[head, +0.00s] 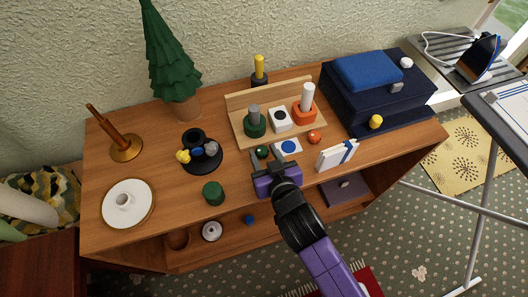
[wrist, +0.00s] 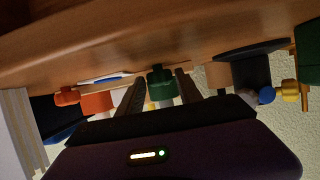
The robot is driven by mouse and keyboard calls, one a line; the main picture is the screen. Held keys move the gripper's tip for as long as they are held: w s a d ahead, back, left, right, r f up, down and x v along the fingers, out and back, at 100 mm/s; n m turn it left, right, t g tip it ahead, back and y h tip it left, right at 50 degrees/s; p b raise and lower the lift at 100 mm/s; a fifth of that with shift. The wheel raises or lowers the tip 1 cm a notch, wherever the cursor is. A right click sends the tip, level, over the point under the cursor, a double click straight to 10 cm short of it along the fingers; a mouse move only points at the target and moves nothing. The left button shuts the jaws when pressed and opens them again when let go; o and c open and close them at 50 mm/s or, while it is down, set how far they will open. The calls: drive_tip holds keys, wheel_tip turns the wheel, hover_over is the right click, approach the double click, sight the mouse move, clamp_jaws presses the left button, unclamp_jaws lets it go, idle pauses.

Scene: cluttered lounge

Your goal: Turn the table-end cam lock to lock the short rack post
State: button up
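A wooden rack (head: 236,103) stands on the cabinet top. It holds a green collar (head: 255,127) with a short grey post (head: 253,109), a white block (head: 280,120) and an orange collar (head: 304,111) with a white post. A dark green knob (head: 262,152) is in front of the green collar, and an orange knob (head: 314,137) in front of the orange one. My gripper (head: 263,159) is at the green knob. In the wrist view, which is upside down, its open fingers (wrist: 159,92) stand either side of the green knob (wrist: 158,71); contact cannot be told.
A white tile with a blue disc (head: 288,147) and a white strapped block (head: 336,155) lie right of my gripper. A green cylinder (head: 213,193) and a black stand (head: 203,159) are left. A navy case (head: 378,98) fills the right end. The front left has bare wood.

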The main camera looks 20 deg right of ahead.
drive_tip(key=shift+o, duration=0.6)
drive_tip(key=shift+r, duration=0.1)
drive_tip(key=v, duration=0.6)
drive_tip(key=shift+s, duration=0.25)
drive_tip(key=shift+s+r, duration=0.35)
drive_tip(key=shift+s, duration=0.25)
